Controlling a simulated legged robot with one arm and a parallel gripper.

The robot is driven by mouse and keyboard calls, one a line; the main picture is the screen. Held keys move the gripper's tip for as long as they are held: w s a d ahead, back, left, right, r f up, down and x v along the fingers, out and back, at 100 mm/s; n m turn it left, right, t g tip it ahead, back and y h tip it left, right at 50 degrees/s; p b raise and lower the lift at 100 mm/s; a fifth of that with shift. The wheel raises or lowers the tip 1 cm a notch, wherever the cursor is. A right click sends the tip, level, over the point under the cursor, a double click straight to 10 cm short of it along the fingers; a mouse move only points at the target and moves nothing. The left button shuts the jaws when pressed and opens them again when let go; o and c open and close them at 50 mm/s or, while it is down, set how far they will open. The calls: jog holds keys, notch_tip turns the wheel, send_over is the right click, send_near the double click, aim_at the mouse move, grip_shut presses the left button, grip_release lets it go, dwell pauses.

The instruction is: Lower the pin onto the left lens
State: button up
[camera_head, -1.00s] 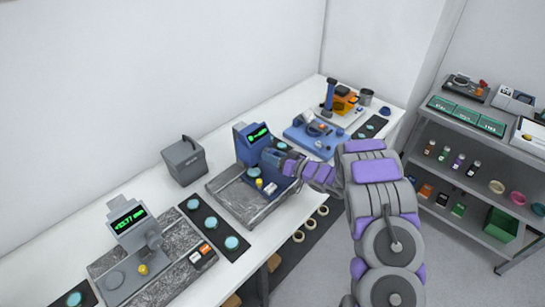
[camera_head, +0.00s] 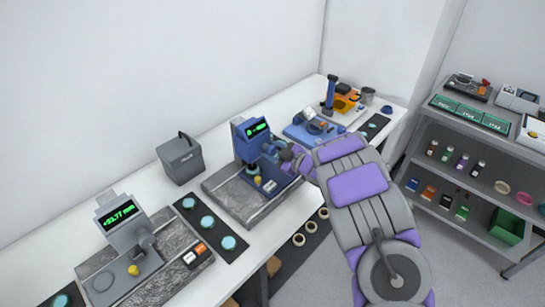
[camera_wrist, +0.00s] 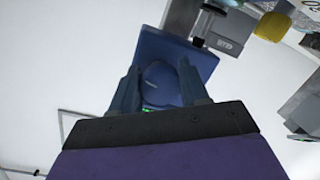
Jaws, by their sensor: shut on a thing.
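The blue gauge (camera_head: 239,143) with a green display stands on a grey stone base (camera_head: 226,196) mid-bench. My gripper (camera_head: 272,150) is at its right side. In the wrist view my gripper (camera_wrist: 158,68) has its fingers around a rounded dark blue part (camera_wrist: 158,85) in front of a blue panel (camera_wrist: 150,45). A dark cylinder (camera_wrist: 203,24) beside the panel may be the pin; I cannot tell whether it touches anything. No lens is clear under this gauge. Loose teal lenses lie on a black strip (camera_head: 216,226) to its left.
A grey gauge (camera_head: 117,219) on a stone base is at the left. A grey box (camera_head: 182,160) stands behind the strip. A blue fixture (camera_head: 315,131) and an orange device (camera_head: 345,101) are further right. A shelf rack (camera_head: 468,140) stands at the far right.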

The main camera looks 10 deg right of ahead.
jog(key=shift+f+n+b, duration=0.3)
jog(key=shift+n+b, duration=0.85)
jog(key=shift+n, duration=0.05)
jog(key=shift+r+n+h+b, duration=0.15)
jog(key=shift+n+h+b, duration=0.35)
jog(key=shift+n+b, duration=0.8)
jog(key=o, duration=0.9)
jog(key=shift+o, duration=0.7)
jog(key=shift+r, duration=0.1)
jog(key=p+v, duration=0.3)
jog(key=v, duration=1.4)
jog(key=shift+s+f, duration=0.25)
jog(key=shift+f, duration=0.1)
jog(key=shift+d, duration=0.1)
